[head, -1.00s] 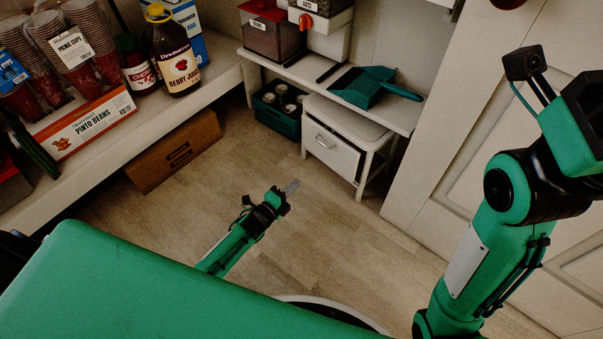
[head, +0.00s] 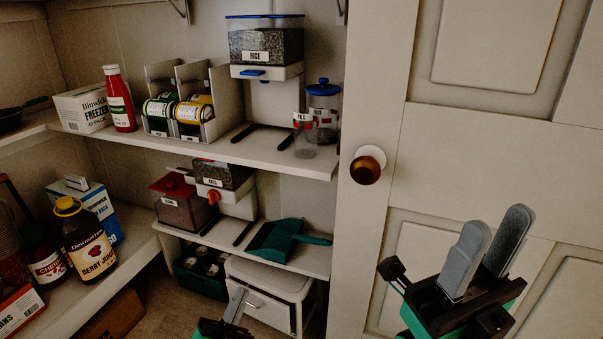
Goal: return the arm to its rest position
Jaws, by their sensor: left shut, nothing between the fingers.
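My right gripper (head: 495,232) is at the lower right, in front of the white door. Its two grey fingers point up with a gap between them, and nothing is held there.
A white door (head: 470,160) with a round knob (head: 368,166) fills the right. Shelves hold a rice dispenser (head: 264,45), a red bottle (head: 119,98), a juice bottle (head: 85,240) and a green dustpan (head: 275,241).

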